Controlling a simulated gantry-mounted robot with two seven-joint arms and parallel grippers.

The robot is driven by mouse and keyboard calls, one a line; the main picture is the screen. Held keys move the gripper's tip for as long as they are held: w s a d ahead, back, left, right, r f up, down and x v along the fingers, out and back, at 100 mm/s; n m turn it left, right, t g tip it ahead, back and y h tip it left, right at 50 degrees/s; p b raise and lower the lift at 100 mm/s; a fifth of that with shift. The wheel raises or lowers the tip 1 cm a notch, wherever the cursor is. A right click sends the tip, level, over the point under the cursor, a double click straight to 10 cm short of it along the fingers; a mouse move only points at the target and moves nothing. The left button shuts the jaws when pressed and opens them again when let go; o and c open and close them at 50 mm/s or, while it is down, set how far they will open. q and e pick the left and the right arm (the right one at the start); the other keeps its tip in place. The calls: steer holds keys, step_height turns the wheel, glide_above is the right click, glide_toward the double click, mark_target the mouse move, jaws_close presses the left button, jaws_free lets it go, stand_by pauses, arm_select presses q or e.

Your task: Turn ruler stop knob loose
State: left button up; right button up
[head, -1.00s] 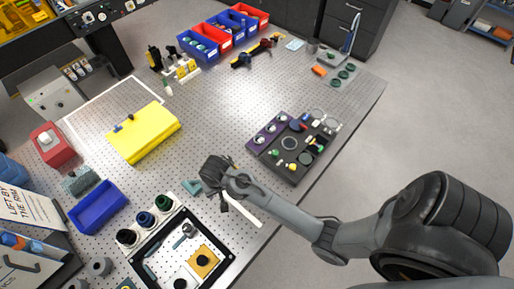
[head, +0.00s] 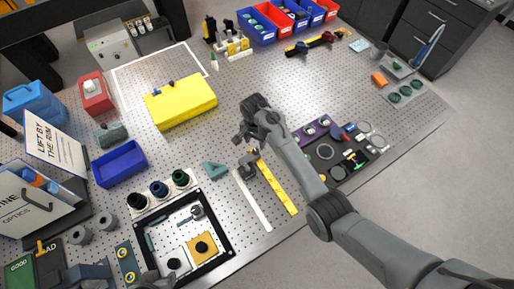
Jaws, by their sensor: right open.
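A yellow ruler (head: 279,190) lies on the perforated table, slanting toward its front edge. A small dark grey stop (head: 249,164) sits at the ruler's far end; its knob is too small to make out clearly. A pale strip (head: 252,199) lies just left of the ruler. My right gripper (head: 241,137) is open and empty, beyond the stop and apart from it in the picture. Its arm passes to the right of the ruler. My left gripper is not in view.
A teal angled block (head: 214,170) lies left of the stop. A black-framed tray (head: 226,236) is at the lower left. A purple tray (head: 309,131) and dark tray of small parts stand right of my arm. A yellow case (head: 181,103) lies farther back.

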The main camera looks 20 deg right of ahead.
mark_target(256, 151)
steer(key=shift+f, duration=3.05)
jaws_close()
